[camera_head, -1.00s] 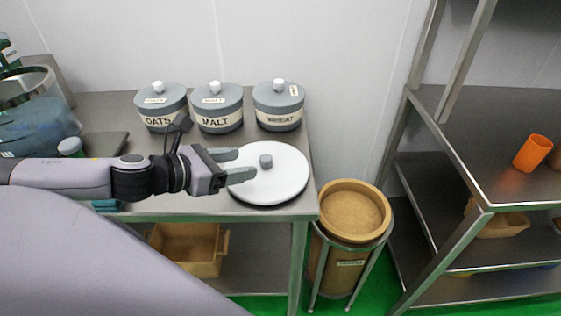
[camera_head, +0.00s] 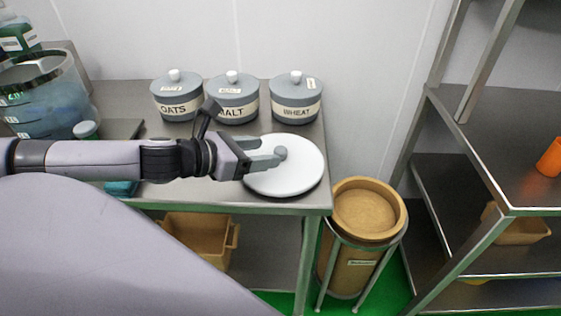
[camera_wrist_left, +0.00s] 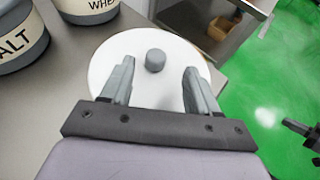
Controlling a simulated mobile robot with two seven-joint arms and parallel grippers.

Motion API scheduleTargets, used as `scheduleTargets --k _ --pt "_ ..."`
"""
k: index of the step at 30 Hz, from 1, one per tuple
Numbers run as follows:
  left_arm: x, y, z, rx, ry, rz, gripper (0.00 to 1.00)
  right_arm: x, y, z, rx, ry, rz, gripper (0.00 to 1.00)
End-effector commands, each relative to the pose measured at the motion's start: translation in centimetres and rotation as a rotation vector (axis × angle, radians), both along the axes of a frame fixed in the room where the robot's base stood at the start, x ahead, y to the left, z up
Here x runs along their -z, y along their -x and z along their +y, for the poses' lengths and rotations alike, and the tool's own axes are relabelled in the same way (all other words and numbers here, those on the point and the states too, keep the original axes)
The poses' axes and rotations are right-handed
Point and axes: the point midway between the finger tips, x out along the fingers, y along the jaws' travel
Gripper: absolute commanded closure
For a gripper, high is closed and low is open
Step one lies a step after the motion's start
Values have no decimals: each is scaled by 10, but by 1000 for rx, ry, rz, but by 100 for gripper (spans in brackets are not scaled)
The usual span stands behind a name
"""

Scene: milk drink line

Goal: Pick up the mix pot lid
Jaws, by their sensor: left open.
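The mix pot lid (camera_head: 300,177) is a white disc with a grey knob, lying flat on the steel table near its right front corner. It also shows in the left wrist view (camera_wrist_left: 150,42). My left gripper (camera_head: 274,154) reaches over the lid from the left, its fingers pointing at the knob. In the left wrist view the left gripper (camera_wrist_left: 158,75) is open, and the knob (camera_wrist_left: 155,60) lies just beyond the fingertips, roughly midway between their lines. Nothing is held.
Grey jars labelled OATS (camera_head: 176,97), MALT (camera_head: 232,100) and WHEAT (camera_head: 296,99) stand behind the lid. A large clear vessel (camera_head: 45,95) stands at the left. A brown bin (camera_head: 366,215) stands right of the table, and a steel shelf (camera_head: 480,130) is farther right.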

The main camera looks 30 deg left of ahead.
Motion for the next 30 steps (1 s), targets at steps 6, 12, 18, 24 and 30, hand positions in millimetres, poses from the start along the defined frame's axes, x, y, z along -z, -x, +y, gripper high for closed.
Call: scheduleTargets --k 6,12,18,24,30 --pt "3 -11 -2 0 4 -3 40 0 0 0 0 0 -1 100" --pt "9 -24 -4 2 4 -3 40 -3 -1 0 0 0 -2 100" --pt "16 -37 -9 0 4 -2 40 -6 -1 0 1 0 -2 100" --pt "19 -41 -11 2 2 1 40 -6 -1 0 1 0 -3 100" --pt "19 -41 -11 3 1 0 43 -6 -1 0 1 -1 -3 100"
